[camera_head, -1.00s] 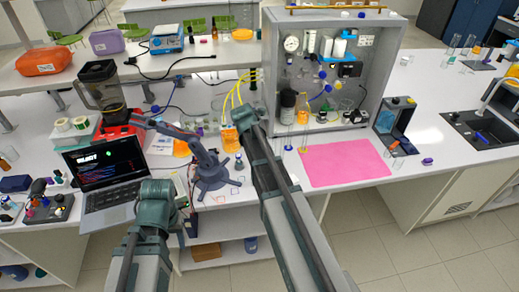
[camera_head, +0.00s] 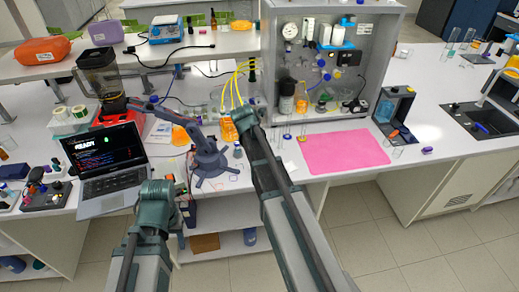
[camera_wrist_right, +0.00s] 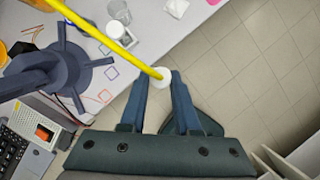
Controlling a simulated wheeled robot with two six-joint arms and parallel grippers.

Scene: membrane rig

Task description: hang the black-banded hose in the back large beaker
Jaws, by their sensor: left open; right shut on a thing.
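Several yellow hoses (camera_head: 233,88) arch down from the left side of the grey rig cabinet; I cannot make out their bands. A beaker of orange liquid (camera_head: 228,129) stands under them, partly hidden by my right arm. I cannot tell front from back beakers. My right gripper (camera_wrist_right: 161,82) is shut on the white end of a yellow hose (camera_wrist_right: 108,42) in the right wrist view, over the bench edge. In the head view its jaws are hidden. My left gripper (camera_head: 163,186) is open, low in front of the bench beside the laptop; its fingers barely show.
A small dark blue robot arm (camera_head: 208,155) stands on the bench just left of my right arm. A laptop (camera_head: 105,165) is at the left. The grey cabinet (camera_head: 376,75) is behind, with a pink mat (camera_head: 343,154) lying clear before it.

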